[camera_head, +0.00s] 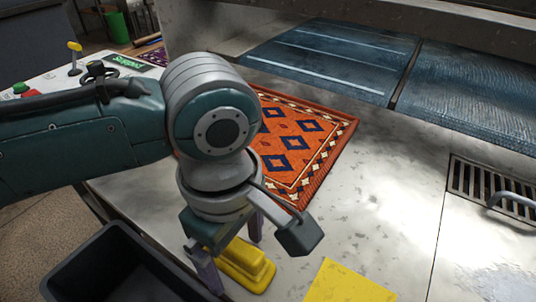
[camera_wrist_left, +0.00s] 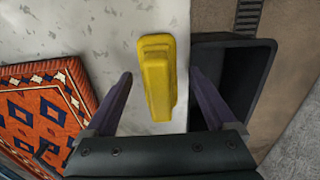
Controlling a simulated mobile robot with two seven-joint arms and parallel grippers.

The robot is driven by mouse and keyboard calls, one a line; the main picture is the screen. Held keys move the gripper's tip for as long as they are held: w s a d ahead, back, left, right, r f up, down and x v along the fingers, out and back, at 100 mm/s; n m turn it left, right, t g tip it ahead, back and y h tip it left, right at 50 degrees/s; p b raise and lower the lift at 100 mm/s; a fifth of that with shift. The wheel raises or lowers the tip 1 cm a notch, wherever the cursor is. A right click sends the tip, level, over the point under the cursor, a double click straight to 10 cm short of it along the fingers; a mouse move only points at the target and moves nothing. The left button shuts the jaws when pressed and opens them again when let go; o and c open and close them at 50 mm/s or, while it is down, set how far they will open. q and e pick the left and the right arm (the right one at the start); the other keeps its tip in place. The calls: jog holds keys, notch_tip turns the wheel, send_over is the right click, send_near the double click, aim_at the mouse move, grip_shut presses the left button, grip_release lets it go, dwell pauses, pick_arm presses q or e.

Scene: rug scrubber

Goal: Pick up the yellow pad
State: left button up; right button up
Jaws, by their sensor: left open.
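A yellow block-like pad (camera_head: 246,264) with a stepped top lies on the metal table near its front edge. It also shows in the left wrist view (camera_wrist_left: 158,80), with its length running between the fingers. My left gripper (camera_head: 235,262) is above it, with one purple finger on each side. The fingers are open, and in the wrist view a gap shows between each finger and the pad. The gripper partly hides the pad in the head view. A flat yellow sheet or square (camera_head: 345,284) lies to the right, cut off by the frame. My right gripper is not in view.
A black bin (camera_head: 125,268) stands just off the table's front edge, close to the pad. A patterned orange rug (camera_head: 320,135) lies behind the gripper. A metal drain grate (camera_head: 485,185) with a handle is at right. Bare metal table lies between.

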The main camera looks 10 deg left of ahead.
pick_arm(q)
grip_shut()
dwell(0.8)
